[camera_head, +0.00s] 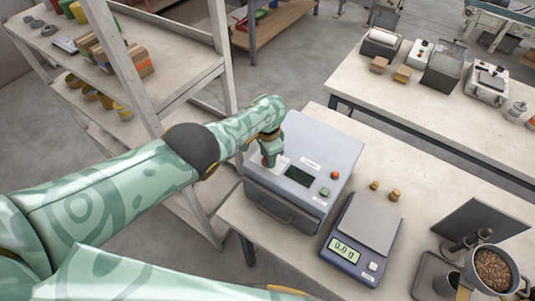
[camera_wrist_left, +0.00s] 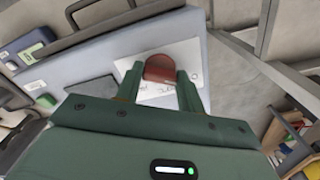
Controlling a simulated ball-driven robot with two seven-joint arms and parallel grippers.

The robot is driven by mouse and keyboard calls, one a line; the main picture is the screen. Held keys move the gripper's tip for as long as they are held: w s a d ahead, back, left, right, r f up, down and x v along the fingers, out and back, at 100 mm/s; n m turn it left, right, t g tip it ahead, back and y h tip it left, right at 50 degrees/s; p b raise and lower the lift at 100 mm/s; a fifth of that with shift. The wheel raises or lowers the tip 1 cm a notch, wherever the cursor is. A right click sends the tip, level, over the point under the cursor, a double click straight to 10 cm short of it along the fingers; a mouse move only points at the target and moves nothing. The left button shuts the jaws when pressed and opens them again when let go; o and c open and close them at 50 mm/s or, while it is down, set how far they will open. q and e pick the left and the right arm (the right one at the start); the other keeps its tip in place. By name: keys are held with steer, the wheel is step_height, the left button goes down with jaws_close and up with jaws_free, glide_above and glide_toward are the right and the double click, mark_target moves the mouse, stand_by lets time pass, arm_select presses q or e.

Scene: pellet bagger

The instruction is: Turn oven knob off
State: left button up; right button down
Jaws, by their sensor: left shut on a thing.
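The oven is a blue-grey box (camera_head: 315,150) on the near table, with a dark display, a red button and a green button on its top panel. The red-brown knob (camera_wrist_left: 158,68) sits on a white label plate with markings. My left gripper (camera_head: 269,156) reaches down to the plate at the left end of the panel. In the left wrist view its two green fingers (camera_wrist_left: 159,84) stand on either side of the knob and are shut on it. The knob's marking and exact angle are hard to read. My right gripper is not in view.
A scale (camera_head: 370,232) reading about 0.0 stands right of the oven, with two small brass weights (camera_head: 384,191) behind it. A pot of brown pellets (camera_head: 493,270) is at the lower right. A shelf rack (camera_head: 150,90) stands close on the left.

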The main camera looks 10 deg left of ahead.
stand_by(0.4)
arm_select(q)
steer(key=o, duration=1)
step_height(320, 180, up, 8)
steer(key=p, duration=0.8)
steer(key=shift+r, duration=0.25)
step_height(320, 180, up, 8)
steer(key=shift+f, duration=0.1)
